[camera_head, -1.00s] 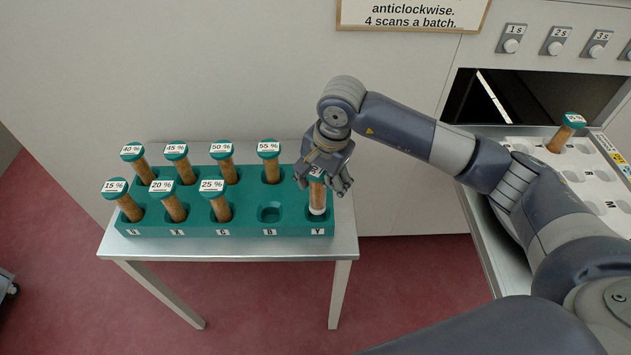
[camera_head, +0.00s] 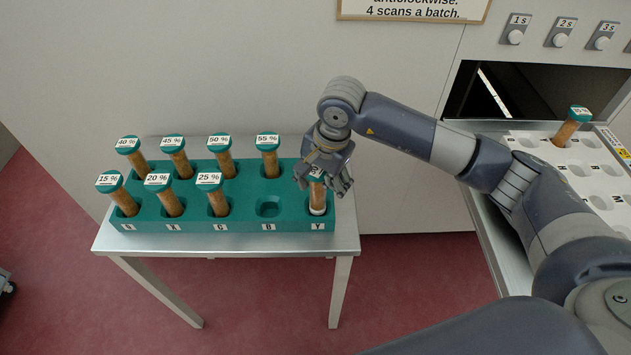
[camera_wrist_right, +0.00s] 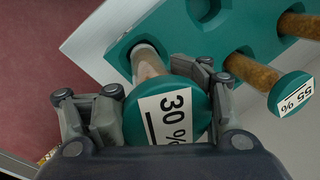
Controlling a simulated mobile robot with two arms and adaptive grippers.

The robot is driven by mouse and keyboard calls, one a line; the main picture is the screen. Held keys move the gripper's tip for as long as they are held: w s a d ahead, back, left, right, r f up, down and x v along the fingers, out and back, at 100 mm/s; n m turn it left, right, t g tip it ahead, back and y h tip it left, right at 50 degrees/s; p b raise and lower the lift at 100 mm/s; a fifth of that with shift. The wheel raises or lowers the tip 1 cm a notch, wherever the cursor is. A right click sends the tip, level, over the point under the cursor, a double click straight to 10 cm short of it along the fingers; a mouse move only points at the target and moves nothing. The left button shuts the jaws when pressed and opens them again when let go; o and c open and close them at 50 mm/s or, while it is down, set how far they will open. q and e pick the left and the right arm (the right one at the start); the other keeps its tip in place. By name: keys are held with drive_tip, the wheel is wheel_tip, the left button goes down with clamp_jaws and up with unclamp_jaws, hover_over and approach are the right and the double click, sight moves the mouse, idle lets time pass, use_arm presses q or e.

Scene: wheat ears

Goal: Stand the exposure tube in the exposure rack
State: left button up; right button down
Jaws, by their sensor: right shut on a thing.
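My right gripper (camera_head: 328,180) is shut on a brown tube with a teal cap (camera_wrist_right: 150,115) marked 30 %. The tube's brown body and pale lower end also show in the head view (camera_head: 317,197). It is at the front right slot, marked Y, of a teal rack (camera_head: 210,226). Its pale lower end shows at the slot's mouth; I cannot tell how deep it sits. A white tray with round slots (camera_head: 606,203) is at the right and holds one teal-capped tube (camera_head: 567,131). Neither rack carries a readable name. My left gripper is not in view.
The teal rack stands on a small metal table (camera_head: 345,240). Several capped tubes stand in it, including one marked 55 % (camera_head: 269,158) in the back row. The slot left of Y (camera_head: 268,209) is empty. A dark cabinet opening (camera_head: 530,95) is behind the white tray.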

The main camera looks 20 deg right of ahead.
drive_tip(key=shift+s+b+x, duration=0.2)
drive_tip(key=shift+b+x, duration=1.15)
drive_tip(key=shift+x, duration=0.05)
drive_tip(key=shift+c, duration=2.2)
unclamp_jaws()
drive_tip(key=shift+d+f, duration=0.1)
drive_tip(key=shift+d, duration=0.15)
drive_tip(key=shift+o, duration=0.9)
drive_tip(key=shift+s, duration=0.1)
drive_tip(key=v, duration=1.2)
